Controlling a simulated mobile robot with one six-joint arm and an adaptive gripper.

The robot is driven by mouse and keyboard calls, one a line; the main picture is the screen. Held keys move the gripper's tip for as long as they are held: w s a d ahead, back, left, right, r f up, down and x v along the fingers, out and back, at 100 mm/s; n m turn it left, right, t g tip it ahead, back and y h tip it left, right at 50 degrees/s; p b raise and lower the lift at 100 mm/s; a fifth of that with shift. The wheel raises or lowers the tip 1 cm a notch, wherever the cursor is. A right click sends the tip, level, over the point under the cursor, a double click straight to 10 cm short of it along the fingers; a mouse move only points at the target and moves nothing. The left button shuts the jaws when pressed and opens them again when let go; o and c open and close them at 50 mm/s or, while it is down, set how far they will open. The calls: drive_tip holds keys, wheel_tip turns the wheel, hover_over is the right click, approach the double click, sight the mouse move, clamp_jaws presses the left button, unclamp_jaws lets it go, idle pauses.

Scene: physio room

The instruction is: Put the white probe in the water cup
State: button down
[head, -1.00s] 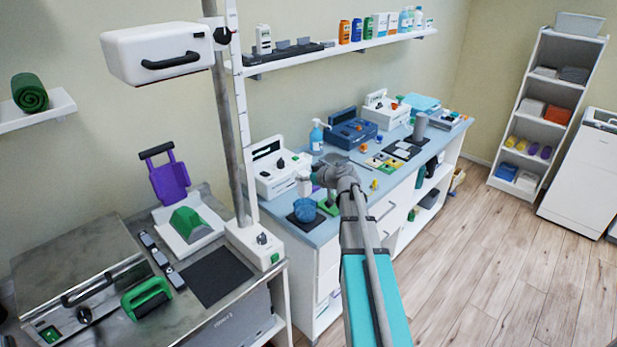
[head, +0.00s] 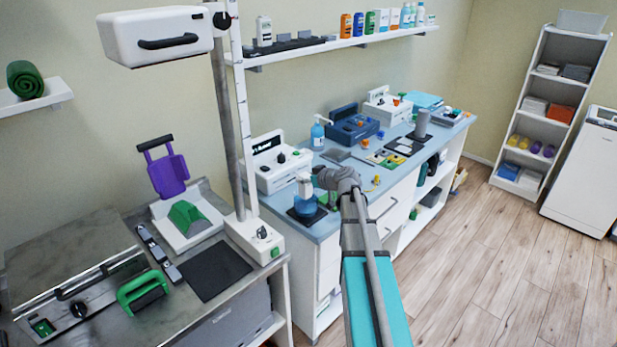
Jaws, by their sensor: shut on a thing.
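The white probe (head: 304,184) stands roughly upright over the blue water cup (head: 306,207) in the head view. Its lower end overlaps the cup's mouth; I cannot tell how far inside it reaches. The cup stands on a dark mat (head: 318,217) at the near left end of the blue-topped counter. My gripper (head: 313,181) is shut on the probe from the right. Its fingertips are small and partly hidden by my wrist.
A white device (head: 280,165) stands on the counter behind the cup. A blue pump bottle (head: 318,134) and a dark blue device (head: 353,127) are farther back. A tall white post (head: 243,120) rises left of the counter. Open floor lies to the right.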

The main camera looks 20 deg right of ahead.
sight(309, 188)
drive_tip(key=shift+f+b, duration=1.25)
drive_tip(key=shift+f, duration=0.25)
drive_tip(key=shift+s, duration=0.25)
idle(0.8)
drive_tip(key=shift+f+b, duration=0.4)
idle(0.5)
idle(0.3)
drive_tip(key=shift+c, duration=0.4)
unclamp_jaws()
